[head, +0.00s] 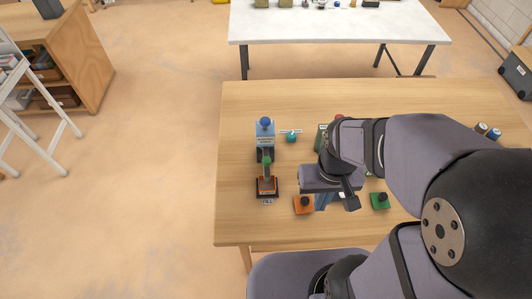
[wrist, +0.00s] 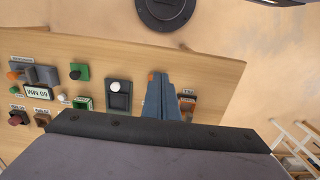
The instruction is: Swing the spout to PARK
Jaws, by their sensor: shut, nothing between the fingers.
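A blue unit (head: 265,132) with a round blue knob on top stands on the left part of the wooden table. A green piece, seemingly the spout (head: 267,158), points from it toward the front, toward a black-framed orange tray (head: 267,186). A teal knob (head: 291,137) with a small label stands to the unit's right; the label is too small to read. My gripper (head: 321,203) is shut and empty, to the right of the tray and apart from the spout. Its blue-grey fingers show in the wrist view (wrist: 163,85). The orange tray also shows there (wrist: 188,103), partly cut off.
An orange block with a black knob (head: 304,204) sits by my fingers. A green block with a black knob (head: 380,201) is to the right. The wrist view shows a black panel with a white knob (wrist: 118,96) and a "60 MM" display (wrist: 38,92). The table's left edge is clear.

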